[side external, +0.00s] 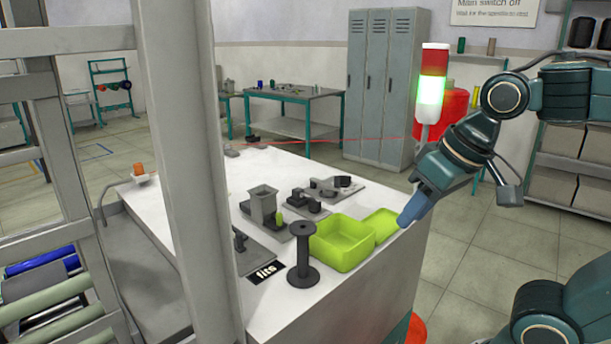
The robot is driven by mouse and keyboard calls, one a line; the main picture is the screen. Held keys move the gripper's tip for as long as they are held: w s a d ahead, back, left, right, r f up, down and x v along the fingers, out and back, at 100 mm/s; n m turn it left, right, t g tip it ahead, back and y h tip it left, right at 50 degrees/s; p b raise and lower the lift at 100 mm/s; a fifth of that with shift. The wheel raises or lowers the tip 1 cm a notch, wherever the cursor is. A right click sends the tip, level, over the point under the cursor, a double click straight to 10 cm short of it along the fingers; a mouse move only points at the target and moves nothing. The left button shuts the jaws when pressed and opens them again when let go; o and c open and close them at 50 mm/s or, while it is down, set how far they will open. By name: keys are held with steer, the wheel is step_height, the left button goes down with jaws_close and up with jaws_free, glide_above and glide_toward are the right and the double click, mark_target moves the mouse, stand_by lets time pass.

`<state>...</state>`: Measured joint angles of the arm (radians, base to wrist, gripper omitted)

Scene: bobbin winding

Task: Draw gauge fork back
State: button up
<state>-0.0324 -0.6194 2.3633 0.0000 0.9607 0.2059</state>
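I cannot pick out the gauge fork with certainty. A small dark upright part (240,240) stands on a flat grey plate beside the black "fits" label (266,273), partly hidden by the grey post; it may belong to the gauge. A dark bobbin (302,258) stands upright near the table's front, left of a lime bin (342,246). My gripper (407,217) points down and left, its blue fingers over the table's right edge by the shallow lime tray (378,222). The fingers are seen edge-on, so their opening is unclear. Nothing shows held in them.
A grey square hopper-like block (262,203) and dark fixtures (337,184) stand behind the bin on the white table (170,215). A thick grey post (185,150) blocks part of the view. A signal tower (431,85) glows green. The table's left part looks mostly clear.

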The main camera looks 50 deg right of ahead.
steer(key=w+a+r+m+g, duration=0.1)
steer(key=w+a+r+m, duration=0.2)
steer(key=w, duration=0.4)
steer(key=m+g, duration=0.4)
steer(key=m, duration=0.9)
glide_above(239, 233)
steer(key=shift+a+f, duration=0.1)
steer(key=shift+f, duration=1.35)
steer(key=shift+f, duration=0.15)
steer(key=shift+f, duration=3.7)
steer(key=shift+r, duration=0.1)
steer(key=c, duration=0.6)
steer(key=shift+o, duration=0.2)
